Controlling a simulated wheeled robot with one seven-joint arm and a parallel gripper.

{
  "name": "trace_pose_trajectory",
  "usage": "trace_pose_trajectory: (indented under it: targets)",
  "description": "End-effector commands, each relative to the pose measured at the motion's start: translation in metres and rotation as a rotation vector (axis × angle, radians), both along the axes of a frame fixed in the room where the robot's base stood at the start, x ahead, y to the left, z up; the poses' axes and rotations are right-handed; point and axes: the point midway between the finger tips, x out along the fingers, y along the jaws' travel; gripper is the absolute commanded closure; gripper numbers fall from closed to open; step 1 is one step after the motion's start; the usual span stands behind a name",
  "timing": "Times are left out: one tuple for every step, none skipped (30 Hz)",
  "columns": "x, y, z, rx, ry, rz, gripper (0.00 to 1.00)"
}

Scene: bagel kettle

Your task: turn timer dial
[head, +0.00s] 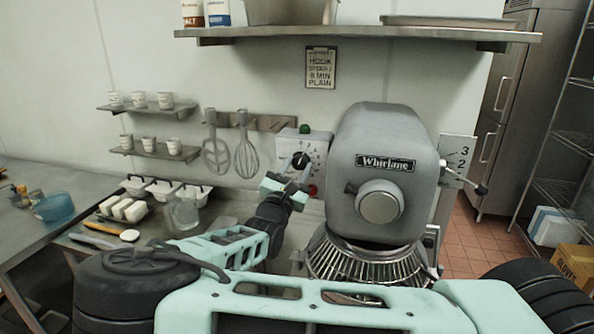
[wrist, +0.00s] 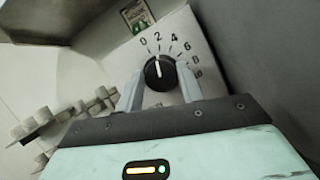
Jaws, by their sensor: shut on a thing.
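The timer dial (wrist: 160,75) is a round black knob with a white pointer line on a pale panel. Numbers starting at 0 are printed around it, and the pointer points up near the 2. In the head view the dial (head: 300,159) sits on the control box (head: 291,146) left of the mixer. My gripper (head: 295,176) reaches up to the box from below. In the wrist view its two grey fingers (wrist: 160,88) stand on either side of the dial, shut on it.
The large grey mixer (head: 385,150) with a wire bowl guard stands close on the right. Whisks (head: 246,158) hang on the wall to the left, beside small shelves of cups (head: 153,149). White containers (head: 165,190) and a glass jug (head: 183,214) stand on the counter at left.

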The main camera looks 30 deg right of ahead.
Motion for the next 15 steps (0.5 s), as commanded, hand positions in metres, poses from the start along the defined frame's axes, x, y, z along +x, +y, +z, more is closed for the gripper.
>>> trace_pose_trajectory:
  targets:
    - [0.0005, 0.0007, -0.0015, 0.034, -0.033, 0.0, 0.85]
    - [0.0006, 0.0008, -0.0016, 0.054, -0.053, 0.0, 0.85]
    - [0.0008, 0.0009, -0.0016, 0.082, -0.082, 0.001, 0.85]
    - [0.0009, 0.0011, -0.0015, 0.103, -0.102, 0.001, 0.85]
    - [0.001, 0.0012, -0.0016, 0.123, -0.121, 0.0, 0.85]
    - [0.001, 0.0012, -0.0017, 0.149, -0.149, 0.001, 0.85]
    - [0.0011, 0.0012, -0.0018, 0.169, -0.169, 0.001, 0.85]
    - [0.0012, 0.0012, -0.0018, 0.19, -0.188, 0.001, 0.85]
    - [0.0014, 0.0014, -0.0017, 0.217, -0.216, 0.001, 0.85]
    - [0.0015, 0.0016, -0.0017, 0.238, -0.237, 0.001, 0.85]
    - [0.0017, 0.0016, -0.0018, 0.257, -0.257, 0.001, 0.85]
    - [0.0017, 0.0018, -0.0016, 0.284, -0.284, 0.001, 0.85]
    - [0.0016, 0.0017, -0.0016, 0.305, -0.304, 0.0, 0.85]
    - [0.0018, 0.0019, -0.0015, 0.324, -0.324, 0.001, 0.85]
    - [0.0016, 0.0019, -0.0016, 0.35, -0.351, 0.0, 0.85]
